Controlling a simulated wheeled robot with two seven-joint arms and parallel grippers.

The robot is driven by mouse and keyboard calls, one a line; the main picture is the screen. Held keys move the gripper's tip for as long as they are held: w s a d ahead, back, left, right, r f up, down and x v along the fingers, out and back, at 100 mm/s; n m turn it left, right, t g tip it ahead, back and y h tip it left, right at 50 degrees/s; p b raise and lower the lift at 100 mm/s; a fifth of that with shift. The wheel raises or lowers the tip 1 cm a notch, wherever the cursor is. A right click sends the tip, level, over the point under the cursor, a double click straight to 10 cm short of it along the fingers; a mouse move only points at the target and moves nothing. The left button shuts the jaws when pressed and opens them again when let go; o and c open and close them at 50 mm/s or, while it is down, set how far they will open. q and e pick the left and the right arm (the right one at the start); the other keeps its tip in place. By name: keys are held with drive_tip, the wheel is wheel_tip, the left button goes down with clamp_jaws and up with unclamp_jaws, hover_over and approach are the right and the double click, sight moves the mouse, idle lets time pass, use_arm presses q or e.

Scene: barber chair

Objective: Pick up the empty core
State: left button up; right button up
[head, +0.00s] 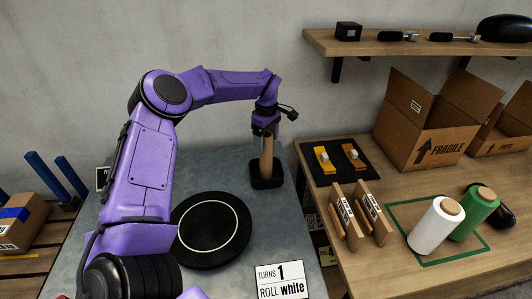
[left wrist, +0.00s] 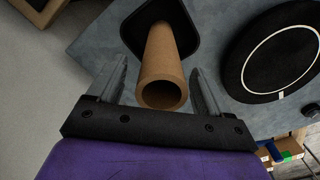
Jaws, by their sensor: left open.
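The empty core is a brown cardboard tube (head: 266,160) that stands upright on a black square base (head: 267,181) on the grey table. My left gripper (head: 265,130) is above it, pointing down. In the left wrist view the core (left wrist: 164,60) lies between the two fingers of the left gripper (left wrist: 160,85), which are open with a gap on both sides. The core's open hollow end faces the camera. My right gripper is not in view.
A black turntable disc (head: 210,229) with a white ring is left of the core. A sign (head: 281,281) reads "TURNS 1 ROLL white". On the wooden bench at right are a white roll (head: 434,228), a green roll (head: 476,212), wooden holders (head: 361,213) and an open carton (head: 430,135).

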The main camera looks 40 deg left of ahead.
sight(266, 147)
use_arm(q)
wheel_tip(266, 147, down, 4)
drive_tip(key=shift+r, duration=0.25)
drive_tip(key=c, duration=1.1)
drive_tip(key=shift+r, duration=0.1)
